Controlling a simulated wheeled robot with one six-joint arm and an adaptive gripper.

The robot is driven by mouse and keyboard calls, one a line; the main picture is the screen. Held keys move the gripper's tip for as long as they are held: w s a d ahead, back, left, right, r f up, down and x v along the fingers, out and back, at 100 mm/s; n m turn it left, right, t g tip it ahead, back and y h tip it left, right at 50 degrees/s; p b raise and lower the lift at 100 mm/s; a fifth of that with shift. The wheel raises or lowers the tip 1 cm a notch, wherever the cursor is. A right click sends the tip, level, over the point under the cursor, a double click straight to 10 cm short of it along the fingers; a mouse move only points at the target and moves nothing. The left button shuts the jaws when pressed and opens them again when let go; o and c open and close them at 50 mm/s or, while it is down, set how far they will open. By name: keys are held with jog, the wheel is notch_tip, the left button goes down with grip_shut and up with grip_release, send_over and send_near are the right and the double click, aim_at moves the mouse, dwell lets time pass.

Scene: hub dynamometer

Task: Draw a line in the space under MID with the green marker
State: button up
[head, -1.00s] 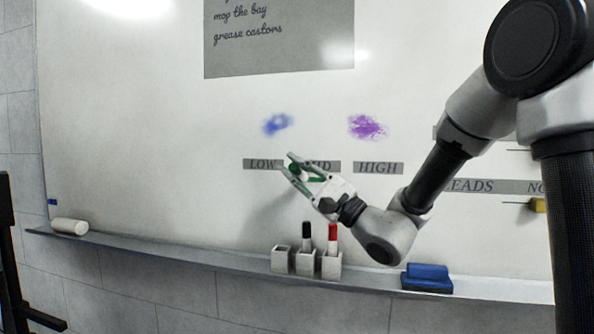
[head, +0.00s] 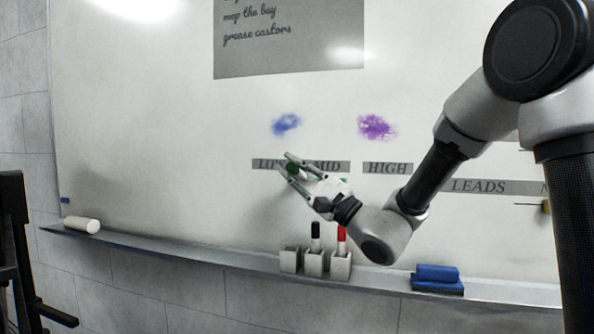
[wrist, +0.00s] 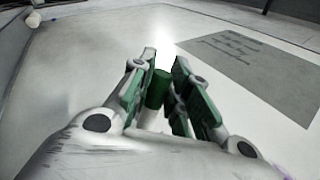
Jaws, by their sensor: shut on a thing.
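My gripper (head: 288,168) is in front of the whiteboard, between the LOW label (head: 267,164) and the MID label (head: 329,166), and covers part of both. It is shut on the green marker (head: 293,168). In the wrist view the green marker (wrist: 157,88) shows as a short green cylinder between the fingers, nearer the left one. Its tip is hidden, so I cannot tell whether it touches the board. The space under MID is partly behind my gripper, and no green line shows in the visible part.
Blue (head: 286,124) and purple (head: 377,127) smudges are above the labels. The HIGH label (head: 387,168) is right of MID. Below, the ledge (head: 190,250) bears holders with a black marker (head: 315,236) and a red marker (head: 341,240), a blue eraser (head: 437,277) and a white roll (head: 82,224).

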jog(key=shift+s, duration=0.1)
jog(key=s+a, duration=0.3)
jog(key=s, duration=0.5)
jog(key=shift+s, duration=0.15)
dwell(0.9)
jog(key=shift+w+d, duration=0.4)
jog(key=shift+w, duration=0.7)
jog(key=shift+w+d, duration=0.4)
jog(key=shift+w, duration=0.75)
jog(key=shift+w+d, duration=0.4)
jog(key=shift+w, duration=0.7)
jog(key=shift+w+d, duration=0.3)
jog(key=shift+w, duration=0.6)
jog(key=shift+s+d, duration=0.35)
jog(key=shift+d, duration=0.4)
